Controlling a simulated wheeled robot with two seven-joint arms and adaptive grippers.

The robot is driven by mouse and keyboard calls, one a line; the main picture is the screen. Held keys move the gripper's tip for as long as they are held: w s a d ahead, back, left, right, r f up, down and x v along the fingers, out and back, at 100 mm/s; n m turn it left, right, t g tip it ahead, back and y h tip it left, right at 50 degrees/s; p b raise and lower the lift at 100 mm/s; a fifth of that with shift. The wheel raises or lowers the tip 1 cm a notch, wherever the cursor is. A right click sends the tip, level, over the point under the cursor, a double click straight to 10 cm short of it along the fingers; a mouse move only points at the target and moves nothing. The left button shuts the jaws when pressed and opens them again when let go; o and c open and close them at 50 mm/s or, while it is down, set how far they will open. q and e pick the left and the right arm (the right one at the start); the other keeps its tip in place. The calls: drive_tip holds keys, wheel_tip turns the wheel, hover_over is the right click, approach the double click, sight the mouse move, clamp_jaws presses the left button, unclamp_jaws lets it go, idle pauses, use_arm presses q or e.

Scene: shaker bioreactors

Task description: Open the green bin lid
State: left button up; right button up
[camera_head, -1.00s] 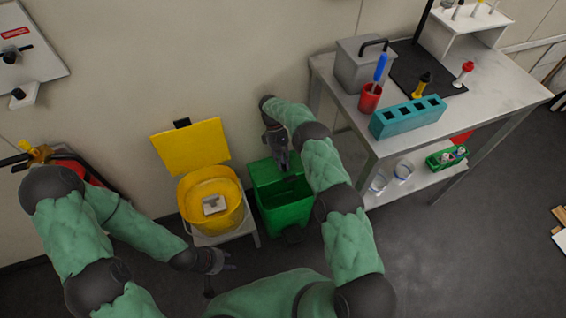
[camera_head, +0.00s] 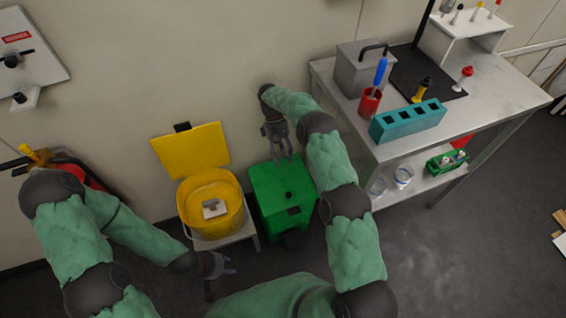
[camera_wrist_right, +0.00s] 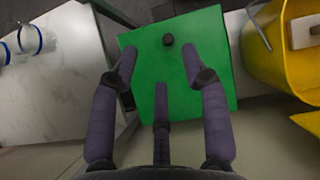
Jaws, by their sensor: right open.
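The green bin (camera_head: 285,190) stands on the floor between the yellow bin and the table. Its lid (camera_head: 272,182) lies flat and closed, with a small black knob (camera_head: 289,195) on top. The lid (camera_wrist_right: 205,85) and knob (camera_wrist_right: 168,40) also show in the right wrist view. My right gripper (camera_head: 281,153) is open and empty above the lid's wall-side edge, its fingers pointing toward the lid. In the right wrist view its fingers (camera_wrist_right: 160,58) are spread apart, with the knob beyond their tips. My left gripper (camera_head: 222,275) is open and empty, in front of the yellow bin.
A yellow bin (camera_head: 235,208) with its lid raised stands on a small stool left of the green bin, holding a pale object. A metal table (camera_head: 478,105) with a teal rack (camera_head: 408,121) and lower shelf is on the right. Open floor lies in front.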

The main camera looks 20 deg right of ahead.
drive_tip(key=shift+r, duration=1.45)
